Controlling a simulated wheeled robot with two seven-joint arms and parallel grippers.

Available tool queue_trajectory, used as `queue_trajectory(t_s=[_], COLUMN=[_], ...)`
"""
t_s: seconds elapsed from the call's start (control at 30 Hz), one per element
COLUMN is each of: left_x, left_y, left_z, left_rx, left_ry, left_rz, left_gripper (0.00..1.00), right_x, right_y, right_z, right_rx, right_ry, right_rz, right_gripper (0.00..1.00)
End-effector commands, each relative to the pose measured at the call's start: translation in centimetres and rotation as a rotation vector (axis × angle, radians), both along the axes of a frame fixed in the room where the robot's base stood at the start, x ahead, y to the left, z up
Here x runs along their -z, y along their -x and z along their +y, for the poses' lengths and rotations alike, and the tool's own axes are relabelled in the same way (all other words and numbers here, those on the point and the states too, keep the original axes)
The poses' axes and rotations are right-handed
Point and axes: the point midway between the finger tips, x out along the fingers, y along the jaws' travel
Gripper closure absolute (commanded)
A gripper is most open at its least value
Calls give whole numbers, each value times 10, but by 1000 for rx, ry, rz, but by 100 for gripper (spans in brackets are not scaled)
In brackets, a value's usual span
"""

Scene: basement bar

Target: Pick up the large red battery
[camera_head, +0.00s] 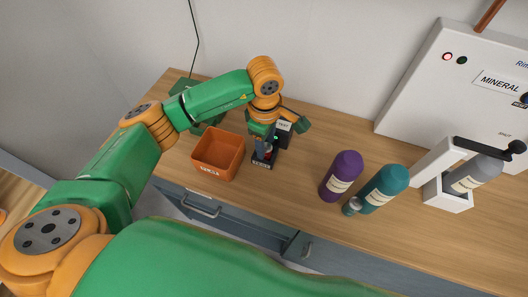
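My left gripper (281,126) is over the wooden counter, beside an orange box. A dark block (285,129) with a white label shows between or behind the fingers; I cannot tell which. I cannot make out a large red battery; the gripper and arm hide part of this area. My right gripper is not in view.
The orange open box (217,155) stands left of the black device. A white machine (455,85) holds a grey bottle (472,175) at far right.

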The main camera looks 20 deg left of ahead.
Motion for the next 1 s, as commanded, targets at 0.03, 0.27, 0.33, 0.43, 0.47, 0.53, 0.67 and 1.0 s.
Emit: queue_trajectory(t_s=[0.03, 0.27, 0.33, 0.43, 0.47, 0.53, 0.67, 1.0], left_x=[13, 14, 15, 14, 13, 9, -12, -88], left_y=[9, 10, 10, 10, 10, 9, 8, 75], left_z=[2, 2, 2, 2, 2, 3, 2, -32], left_rx=[4, 4, 3, 3, 3, 3, 4, 14], left_ry=[-14, -15, -15, -16, -15, -16, -15, -17], left_rz=[40, 41, 42, 42, 42, 41, 34, 16], left_gripper=[90, 100, 100, 100, 100, 100, 100, 100], right_x=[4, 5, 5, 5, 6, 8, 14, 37], right_y=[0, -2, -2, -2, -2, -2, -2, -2], right_z=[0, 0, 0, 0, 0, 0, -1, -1], right_rx=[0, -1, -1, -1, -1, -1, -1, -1], right_ry=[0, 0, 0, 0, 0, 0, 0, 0], right_rz=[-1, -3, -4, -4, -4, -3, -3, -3], right_gripper=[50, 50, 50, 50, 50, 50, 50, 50])
